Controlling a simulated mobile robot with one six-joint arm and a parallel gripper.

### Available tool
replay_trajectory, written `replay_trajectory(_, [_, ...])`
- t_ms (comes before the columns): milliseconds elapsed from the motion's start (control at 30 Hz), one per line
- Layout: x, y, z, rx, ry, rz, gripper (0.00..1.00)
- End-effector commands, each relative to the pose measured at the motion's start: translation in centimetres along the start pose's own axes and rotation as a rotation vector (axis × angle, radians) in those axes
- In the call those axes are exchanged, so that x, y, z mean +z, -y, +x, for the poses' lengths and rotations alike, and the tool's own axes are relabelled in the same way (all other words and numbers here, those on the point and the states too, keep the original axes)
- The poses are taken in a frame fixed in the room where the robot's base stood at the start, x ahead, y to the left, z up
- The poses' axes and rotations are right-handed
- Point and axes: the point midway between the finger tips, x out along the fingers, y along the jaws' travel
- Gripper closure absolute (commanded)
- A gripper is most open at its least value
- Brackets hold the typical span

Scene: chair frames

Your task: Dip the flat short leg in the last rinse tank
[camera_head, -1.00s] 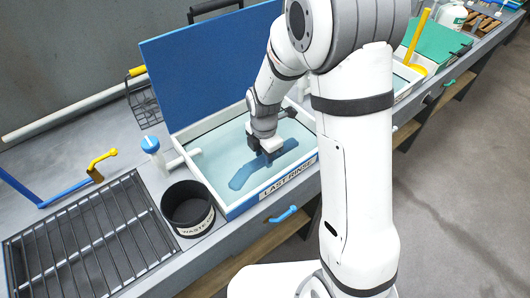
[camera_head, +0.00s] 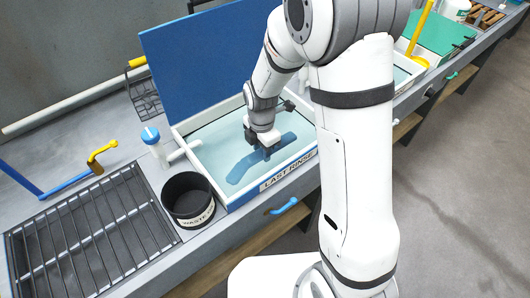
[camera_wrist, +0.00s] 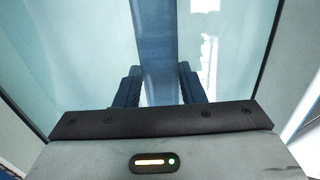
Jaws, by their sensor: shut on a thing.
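The last rinse tank (camera_head: 291,176) is a white-walled tank with "LAST RINSE" on its front and a blue lid raised behind it. Pale water fills it. The flat short leg, a long dark blue piece (camera_head: 240,171), lies low in the tank and looks to be under the water. My gripper (camera_head: 266,150) reaches down into the tank and is shut on the leg near its middle. In the wrist view the leg (camera_wrist: 157,50) runs up between the two fingers (camera_wrist: 155,88), and part of it is hidden by the gripper body.
A black waste pot (camera_head: 188,200) stands close left of the tank, beside a dark drain rack (camera_head: 90,235). A blue-capped white bottle (camera_head: 153,143) stands by the tank's left corner. The raised blue lid (camera_head: 205,65) stands behind. A green-covered tank (camera_head: 445,45) is to the right.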

Motion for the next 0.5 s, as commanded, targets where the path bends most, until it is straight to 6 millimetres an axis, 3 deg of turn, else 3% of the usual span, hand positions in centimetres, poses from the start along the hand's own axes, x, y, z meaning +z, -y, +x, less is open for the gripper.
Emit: replay_trajectory(500, [1.0, 0.0, 0.0, 0.000, 0.000, 0.002, 0.91])
